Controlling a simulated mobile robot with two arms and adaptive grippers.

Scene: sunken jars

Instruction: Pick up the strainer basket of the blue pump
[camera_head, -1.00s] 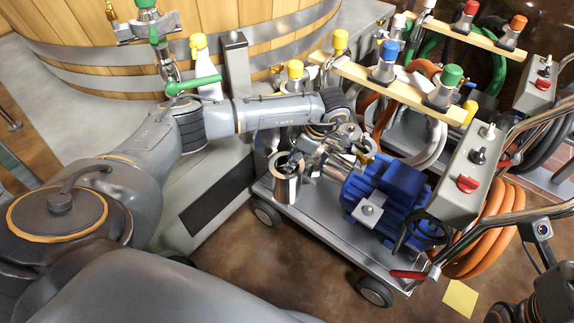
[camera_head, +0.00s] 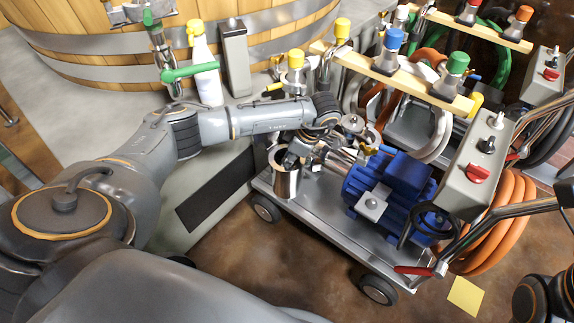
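The blue pump (camera_head: 388,190) sits on a low steel cart. An open-topped steel strainer housing (camera_head: 286,182) stands upright at the cart's left end. My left gripper (camera_head: 291,158) is at the housing's mouth, over its right side; whether its fingers are open or shut is too small and cluttered to tell. I cannot make out the strainer basket; the gripper and the rim cover much of the opening. My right gripper is not in view; only part of my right arm shows at the lower right.
The cart (camera_head: 325,225) has pipes and a valve behind the gripper. A grey control box (camera_head: 476,165) and a coiled orange hose (camera_head: 500,225) are at its right. A white spray bottle (camera_head: 206,75) stands behind my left arm. A wooden vat (camera_head: 90,45) fills the upper left.

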